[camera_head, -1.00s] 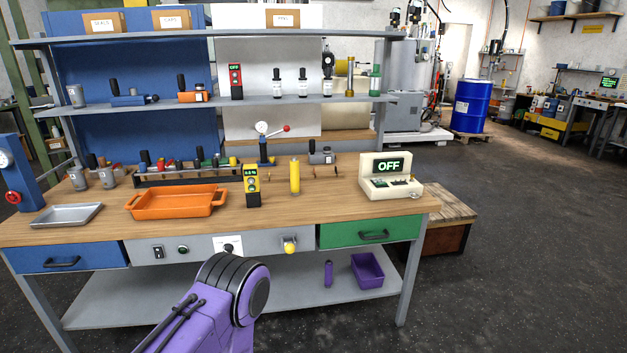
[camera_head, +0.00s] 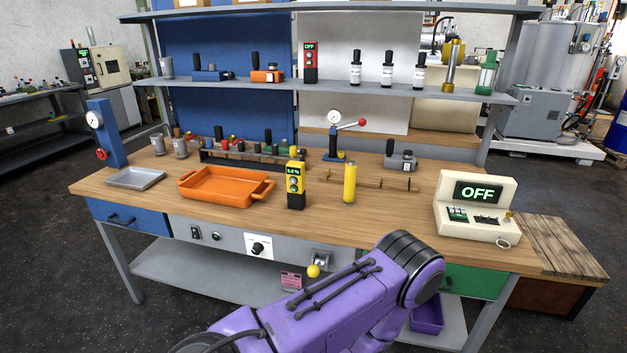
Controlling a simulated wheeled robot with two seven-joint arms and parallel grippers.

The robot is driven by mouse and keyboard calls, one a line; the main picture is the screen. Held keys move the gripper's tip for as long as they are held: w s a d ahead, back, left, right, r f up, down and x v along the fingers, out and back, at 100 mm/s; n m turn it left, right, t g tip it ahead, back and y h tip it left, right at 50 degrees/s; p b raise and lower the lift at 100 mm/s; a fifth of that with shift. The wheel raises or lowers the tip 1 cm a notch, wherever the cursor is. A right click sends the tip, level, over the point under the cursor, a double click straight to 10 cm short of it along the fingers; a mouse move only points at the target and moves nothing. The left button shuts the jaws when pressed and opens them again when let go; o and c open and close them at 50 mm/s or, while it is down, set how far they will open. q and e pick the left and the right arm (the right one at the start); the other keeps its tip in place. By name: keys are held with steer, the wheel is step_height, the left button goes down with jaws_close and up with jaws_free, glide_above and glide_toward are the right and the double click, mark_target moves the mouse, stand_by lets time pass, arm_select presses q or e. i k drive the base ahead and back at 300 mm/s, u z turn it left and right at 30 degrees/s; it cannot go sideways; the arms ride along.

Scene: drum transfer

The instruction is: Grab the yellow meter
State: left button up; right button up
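The yellow meter (camera_head: 295,190) stands upright on the wooden workbench (camera_head: 240,222), near the middle. It is a yellow and black box with a small lit display and round controls on its front. It stands just right of the orange tray (camera_head: 221,203) and left of a plain yellow cylinder (camera_head: 349,183), apart from both. Neither gripper shows in the view. A purple link of one of my arms reaches up from the bottom edge, in front of the bench, and hides part of the green drawer.
A cream box reading OFF (camera_head: 475,210) stands at the bench's right end. A grey tray (camera_head: 136,178) lies at the left. Behind the meter are a dark rack of small parts (camera_head: 250,159) and a gauge with a red-knobbed lever (camera_head: 336,135). A shelf (camera_head: 330,87) runs above.

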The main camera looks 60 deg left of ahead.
mark_target(296, 201)
steer(key=u, duration=0.55)
steer(key=i, duration=0.8)
steer(key=u, duration=0.7)
